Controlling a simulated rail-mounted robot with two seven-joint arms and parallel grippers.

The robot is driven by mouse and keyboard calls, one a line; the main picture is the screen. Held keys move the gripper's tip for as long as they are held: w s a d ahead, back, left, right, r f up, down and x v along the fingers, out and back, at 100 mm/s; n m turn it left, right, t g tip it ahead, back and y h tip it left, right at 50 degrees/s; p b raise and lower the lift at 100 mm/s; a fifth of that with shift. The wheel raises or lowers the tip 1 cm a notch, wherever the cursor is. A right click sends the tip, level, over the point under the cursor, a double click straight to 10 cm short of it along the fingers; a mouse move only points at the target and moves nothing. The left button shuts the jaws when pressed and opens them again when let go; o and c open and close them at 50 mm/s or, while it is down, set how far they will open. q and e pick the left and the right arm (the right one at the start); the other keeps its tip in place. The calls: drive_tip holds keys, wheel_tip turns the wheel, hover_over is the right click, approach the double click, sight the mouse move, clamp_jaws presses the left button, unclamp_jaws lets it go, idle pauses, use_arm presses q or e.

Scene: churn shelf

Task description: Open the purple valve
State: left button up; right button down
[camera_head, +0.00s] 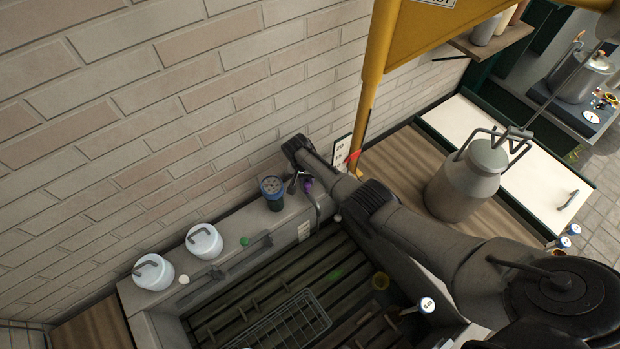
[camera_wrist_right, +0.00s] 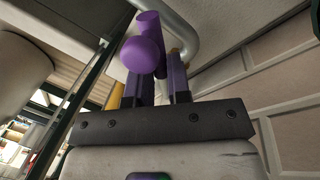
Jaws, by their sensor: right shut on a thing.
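The purple valve (camera_head: 308,186) is a small purple handle by a pipe at the far right corner of the dark sink basin, near the brick wall. My right gripper (camera_head: 299,181) is at it, reaching down from my dark arm, which hides part of the valve. In the right wrist view the valve (camera_wrist_right: 143,54) shows as a rounded purple bar in front of a pale pipe. The fingers of my right gripper (camera_wrist_right: 160,84) are shut on it. My left gripper is not in view.
Two white lidded pots (camera_head: 204,243) sit on the sink's rim. A slatted basin (camera_head: 345,265) with a wire rack lies below. A yellow post (camera_head: 377,85) and a metal churn (camera_head: 463,185) stand to the right.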

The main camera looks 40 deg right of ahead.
drive_tip(key=shift+w+a+m, duration=0.15)
drive_tip(key=shift+w+m, duration=0.05)
drive_tip(key=shift+m, duration=0.5)
drive_tip(key=c, duration=1.1)
unclamp_jaws()
drive_tip(key=r, duration=0.4)
drive_tip(key=w+a+r+p, duration=0.1)
drive_tip(key=r, duration=0.4)
drive_tip(key=w+r, duration=0.1)
drive_tip(key=r, duration=0.3)
drive_tip(key=shift+w+a+r+p, duration=0.15)
drive_tip(key=shift+w+r+p, duration=0.1)
drive_tip(key=shift+p, duration=0.1)
